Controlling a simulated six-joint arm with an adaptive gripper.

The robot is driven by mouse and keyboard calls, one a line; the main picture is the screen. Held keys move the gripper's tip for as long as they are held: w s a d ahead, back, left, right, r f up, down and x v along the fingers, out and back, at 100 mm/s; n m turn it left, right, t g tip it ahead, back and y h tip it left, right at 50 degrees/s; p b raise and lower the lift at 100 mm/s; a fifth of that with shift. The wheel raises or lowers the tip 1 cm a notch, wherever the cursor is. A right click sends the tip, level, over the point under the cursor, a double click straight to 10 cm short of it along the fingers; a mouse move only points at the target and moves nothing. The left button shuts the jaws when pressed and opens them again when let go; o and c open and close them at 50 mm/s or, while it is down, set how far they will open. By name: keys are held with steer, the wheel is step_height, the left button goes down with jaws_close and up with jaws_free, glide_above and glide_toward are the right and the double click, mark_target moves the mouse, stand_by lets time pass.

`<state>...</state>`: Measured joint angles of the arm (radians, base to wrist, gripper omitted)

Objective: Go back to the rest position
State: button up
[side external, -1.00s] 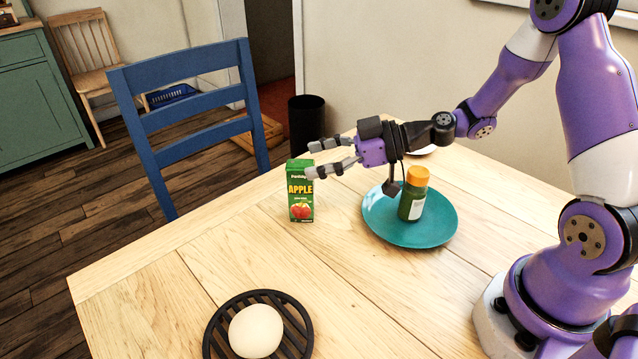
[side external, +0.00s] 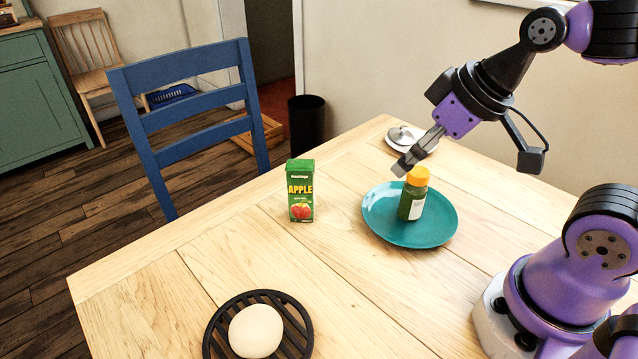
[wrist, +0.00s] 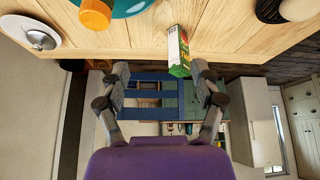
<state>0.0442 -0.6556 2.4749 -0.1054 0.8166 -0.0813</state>
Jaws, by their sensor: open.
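My gripper (side external: 418,155) is raised above the table, behind and above the teal plate, in the side view. Its two fingers (wrist: 160,78) stand wide apart in the wrist view, with nothing between them but the background. A green apple juice carton (side external: 300,192) stands upright on the table left of the plate; it also shows in the wrist view (wrist: 178,50). A bottle with an orange cap (side external: 413,193) stands on the teal plate (side external: 385,226). In the side view the gripper's fingertips appear just above and left of the bottle cap, apart from it.
An egg (side external: 256,331) rests on a black round trivet (side external: 301,332) at the table's front. A white dish with a metal lid (side external: 402,136) lies at the far edge. A blue chair (side external: 190,131) stands behind the table.

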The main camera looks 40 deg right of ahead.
steer(key=shift+s+d+r+m+h, duration=0.15)
steer(key=shift+s+d+m, duration=0.1)
steer(key=shift+s+m, duration=0.2)
steer(key=shift+s+d+m+h, duration=0.15)
steer(key=shift+s+d+m, duration=0.15)
steer(key=shift+s, duration=0.2)
stand_by(0.6)
